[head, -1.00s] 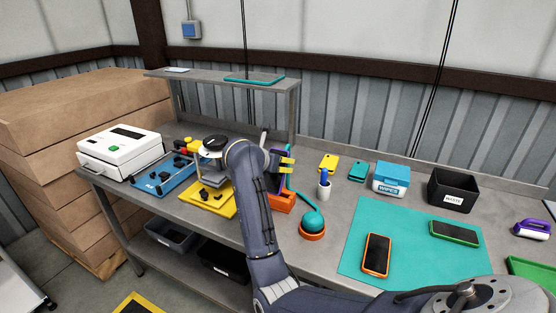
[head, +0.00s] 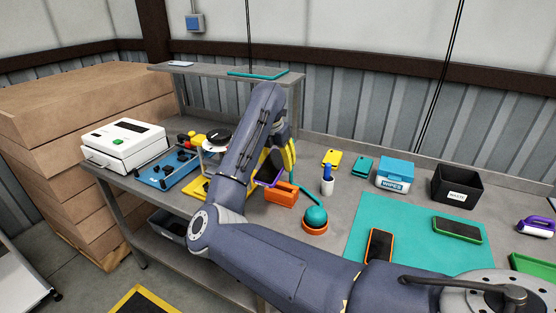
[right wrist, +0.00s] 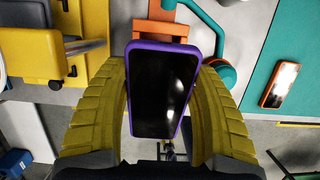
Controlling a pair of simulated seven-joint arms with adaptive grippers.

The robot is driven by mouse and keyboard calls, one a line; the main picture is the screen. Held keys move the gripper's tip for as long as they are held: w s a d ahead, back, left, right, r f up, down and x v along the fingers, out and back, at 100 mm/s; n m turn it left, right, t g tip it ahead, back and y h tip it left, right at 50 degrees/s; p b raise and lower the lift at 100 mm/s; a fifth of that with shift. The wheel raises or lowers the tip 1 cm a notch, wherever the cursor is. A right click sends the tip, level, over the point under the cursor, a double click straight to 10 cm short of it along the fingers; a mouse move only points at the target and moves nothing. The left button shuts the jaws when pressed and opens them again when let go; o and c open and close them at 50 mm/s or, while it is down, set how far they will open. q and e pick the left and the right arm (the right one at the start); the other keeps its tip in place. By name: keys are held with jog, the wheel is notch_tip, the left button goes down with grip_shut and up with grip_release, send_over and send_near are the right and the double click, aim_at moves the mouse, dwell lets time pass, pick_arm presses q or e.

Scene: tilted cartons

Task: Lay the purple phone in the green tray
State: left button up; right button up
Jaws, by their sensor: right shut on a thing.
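The purple phone (head: 268,172), with a purple case and a dark screen, is held tilted by my right gripper (head: 286,158) just above and left of the orange stand (head: 283,194). In the right wrist view the phone (right wrist: 162,90) sits between the two yellow fingers of the gripper (right wrist: 163,98), screen towards the camera. I cannot tell whether the phone still touches the stand. The green tray (head: 532,264) shows only partly at the lower right edge of the head view. My left gripper is not in view.
The teal mat (head: 415,238) holds an orange phone (head: 379,245) and a green phone (head: 457,230). A shelf (head: 225,78) rises behind the gripper.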

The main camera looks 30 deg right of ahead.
jog(key=shift+s+a+g+y, duration=0.2)
jog(key=shift+g+y, duration=0.1)
jog(key=shift+y, duration=0.25)
jog(key=shift+s+a+g+y, duration=0.1)
jog(key=shift+a+g+y, duration=0.15)
jog(key=shift+y, duration=0.3)
jog(key=shift+s+d+m, duration=0.1)
jog(key=shift+m, duration=0.7)
jog(key=s+d+r+m, duration=0.5)
jog(key=s+m, duration=0.3)
jog(key=s+d+r+m, duration=0.4)
jog(key=s+d+m, duration=0.1)
jog(key=s+m, duration=0.35)
jog(key=s+r+m, duration=0.5)
jog(key=s+m, duration=0.2)
jog(key=s, duration=0.3)
jog(key=s+a+r+m, duration=0.1)
jog(key=s+r+m, duration=0.4)
jog(key=s, duration=0.6)
jog(key=shift+s+r+m, duration=0.2)
jog(key=shift+r+m, duration=0.2)
jog(key=shift+m, duration=0.65)
